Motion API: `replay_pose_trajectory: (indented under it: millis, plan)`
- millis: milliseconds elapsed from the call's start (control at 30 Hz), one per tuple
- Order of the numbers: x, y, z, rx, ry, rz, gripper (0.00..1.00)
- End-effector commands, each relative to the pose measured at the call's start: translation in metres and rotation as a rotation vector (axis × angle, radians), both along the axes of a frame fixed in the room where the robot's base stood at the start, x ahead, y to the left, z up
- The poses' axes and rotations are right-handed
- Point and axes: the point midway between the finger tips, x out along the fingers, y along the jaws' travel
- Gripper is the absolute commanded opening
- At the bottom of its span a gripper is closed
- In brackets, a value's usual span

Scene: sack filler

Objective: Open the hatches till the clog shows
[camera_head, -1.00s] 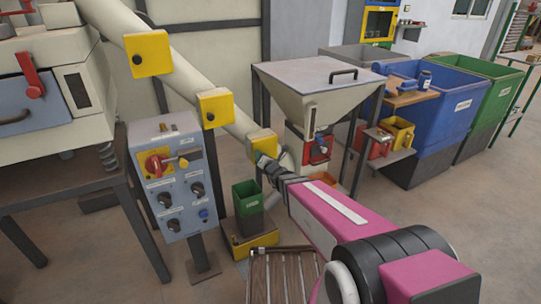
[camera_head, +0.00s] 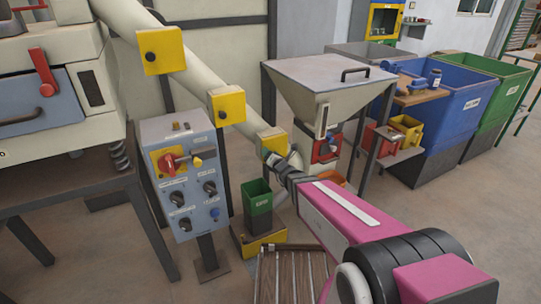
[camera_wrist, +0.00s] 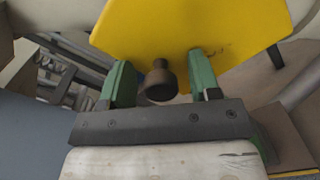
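A sloping cream pipe (camera_head: 192,75) carries yellow hatches, all looking shut. The upper hatch (camera_head: 160,50) and the middle hatch (camera_head: 227,106) each have a dark knob. My gripper (camera_head: 270,158) is at the lowest hatch (camera_head: 273,137) and partly covers it. In the wrist view, my gripper (camera_wrist: 160,72) has its two green fingers apart, one on each side of a dark round knob (camera_wrist: 158,84) on the yellow hatch plate (camera_wrist: 190,28). Gaps show between knob and fingers. No clog is visible; the pipe's inside is hidden.
A grey control panel (camera_head: 183,165) on a post stands left of my arm. A green bin (camera_head: 257,205) sits on a yellow base below the gripper. A hopper (camera_head: 327,90) on dark legs stands right of the pipe, with blue and green bins beyond. A slatted pallet (camera_head: 290,275) lies in front.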

Motion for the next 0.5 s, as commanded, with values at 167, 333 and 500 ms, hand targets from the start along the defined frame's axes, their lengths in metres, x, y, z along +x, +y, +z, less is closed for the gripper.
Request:
replay_pose_trajectory:
  millis: [167,333,500]
  plan:
    - [-0.003,-0.002,0.0,0.0,0.001,-0.001,0.57]
    - [-0.017,-0.009,0.001,0.0,0.001,-0.001,0.57]
    - [-0.042,-0.021,0.001,-0.001,0.002,-0.002,0.57]
